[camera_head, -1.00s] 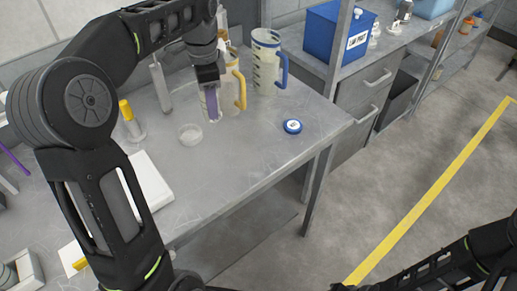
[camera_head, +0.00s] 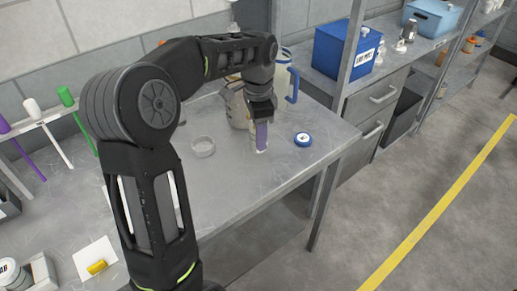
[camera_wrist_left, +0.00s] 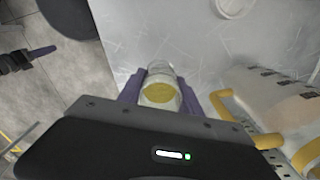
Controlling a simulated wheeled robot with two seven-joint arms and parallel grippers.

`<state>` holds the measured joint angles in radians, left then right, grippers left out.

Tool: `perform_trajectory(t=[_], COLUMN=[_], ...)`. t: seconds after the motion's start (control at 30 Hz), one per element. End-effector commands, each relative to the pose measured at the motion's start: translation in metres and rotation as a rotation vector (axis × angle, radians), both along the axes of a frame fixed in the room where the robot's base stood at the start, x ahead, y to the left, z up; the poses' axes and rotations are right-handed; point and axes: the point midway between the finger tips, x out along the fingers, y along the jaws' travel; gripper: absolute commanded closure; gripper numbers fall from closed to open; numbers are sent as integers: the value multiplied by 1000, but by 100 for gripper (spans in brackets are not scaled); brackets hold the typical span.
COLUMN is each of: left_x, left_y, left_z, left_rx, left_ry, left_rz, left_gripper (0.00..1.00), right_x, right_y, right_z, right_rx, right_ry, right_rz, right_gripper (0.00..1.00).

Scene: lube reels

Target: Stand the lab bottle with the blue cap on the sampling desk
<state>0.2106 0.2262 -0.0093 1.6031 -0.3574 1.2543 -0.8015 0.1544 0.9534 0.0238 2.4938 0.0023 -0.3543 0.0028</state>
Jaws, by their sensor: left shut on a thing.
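My left gripper (camera_head: 262,137) is shut on a small clear bottle (camera_head: 262,149), just above or on the sampling desk (camera_head: 240,185); I cannot tell if it touches. In the left wrist view, the purple fingers hold this clear bottle (camera_wrist_left: 160,78) on both sides, and yellow shows inside it. No blue cap shows on the held bottle; the gripper hides part of it. A flat round blue piece with a white label (camera_head: 303,139) lies on the desk just right of the gripper. My right gripper is out of view.
A jug with a blue handle (camera_head: 291,85) stands behind the gripper. A jug with a yellow handle (camera_wrist_left: 265,95) is close beside it in the wrist view. A blue box (camera_head: 347,50) stands at the back right. The desk's front is clear.

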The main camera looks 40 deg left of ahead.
Motion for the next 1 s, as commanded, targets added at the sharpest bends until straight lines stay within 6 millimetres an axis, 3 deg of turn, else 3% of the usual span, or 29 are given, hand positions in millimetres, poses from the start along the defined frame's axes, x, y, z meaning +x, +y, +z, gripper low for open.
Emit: perform_trajectory(t=[0.13, 0.47, 0.73, 1.0], left_x=[0, 0, 0, 0], left_y=[0, 0, 0, 0], left_z=[-14, -18, -50, -52], left_rx=[1, 1, 1, 1], left_ry=[-1, -1, 1, -2], left_rz=[1, 0, -1, 0], left_gripper=[100, 100, 100, 100], right_x=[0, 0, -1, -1], right_y=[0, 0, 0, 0], right_z=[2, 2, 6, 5], right_rx=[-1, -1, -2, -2], right_ry=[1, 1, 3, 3], right_rz=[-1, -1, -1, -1], right_gripper=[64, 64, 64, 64])
